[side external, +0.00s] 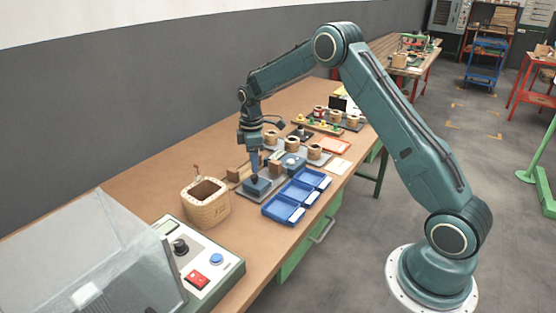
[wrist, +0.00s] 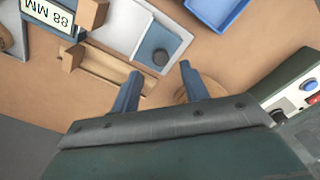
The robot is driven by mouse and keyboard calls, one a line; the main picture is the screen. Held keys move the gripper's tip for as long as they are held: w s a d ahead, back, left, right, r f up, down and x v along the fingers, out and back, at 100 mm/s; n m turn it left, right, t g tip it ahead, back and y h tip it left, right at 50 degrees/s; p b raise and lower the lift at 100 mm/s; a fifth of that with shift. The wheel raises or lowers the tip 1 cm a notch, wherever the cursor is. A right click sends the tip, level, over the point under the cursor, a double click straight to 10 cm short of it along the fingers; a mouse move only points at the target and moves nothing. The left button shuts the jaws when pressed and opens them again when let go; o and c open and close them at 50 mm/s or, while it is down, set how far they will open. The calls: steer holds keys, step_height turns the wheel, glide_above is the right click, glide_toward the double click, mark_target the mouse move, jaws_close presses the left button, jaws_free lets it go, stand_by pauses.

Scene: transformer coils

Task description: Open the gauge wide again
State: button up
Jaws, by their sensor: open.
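The gauge's display, reading "88 MM" upside down (wrist: 47,12), is at the top left of the wrist view. A wooden block (wrist: 90,14), a smaller block (wrist: 72,57) and a wooden rail (wrist: 108,68) lie beside it. I cannot tell which of these slides. My gripper (wrist: 158,84) is open, its two blue fingers apart with nothing between them. In the side view my gripper (side external: 255,171) points down near a blue-grey block (side external: 258,186). That block, with a dark round top (wrist: 152,52), sits on a pale plate ahead of the fingers.
A tan wooden box (side external: 205,208) stands to the left of my gripper on the bench. Blue trays (side external: 290,205) lie along the front edge. A control box with a red switch (side external: 197,280) is at the near left. Several coils (side external: 270,138) stand farther back.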

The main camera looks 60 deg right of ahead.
mark_target(255, 177)
step_height(255, 177, up, 9)
stand_by(0.4)
steer(key=s+a+r+m+t, duration=0.1)
steer(key=s+a+r+m, duration=0.1)
steer(key=s+a+r, duration=0.4)
steer(key=s+a+r+m+t, duration=0.2)
steer(key=s+a+r, duration=0.1)
steer(key=s+r, duration=0.7)
steer(key=s+a+f+m+t, duration=0.1)
steer(key=s+a+m, duration=0.1)
steer(key=s, duration=0.8)
steer(key=s+a+f+m+t, duration=0.1)
steer(key=s+a+f+m, duration=0.1)
steer(key=s, duration=0.7)
steer(key=shift+s+a+f+m+t, duration=0.15)
steer(key=shift+s+f+m+t, duration=0.2)
steer(key=shift+m, duration=0.15)
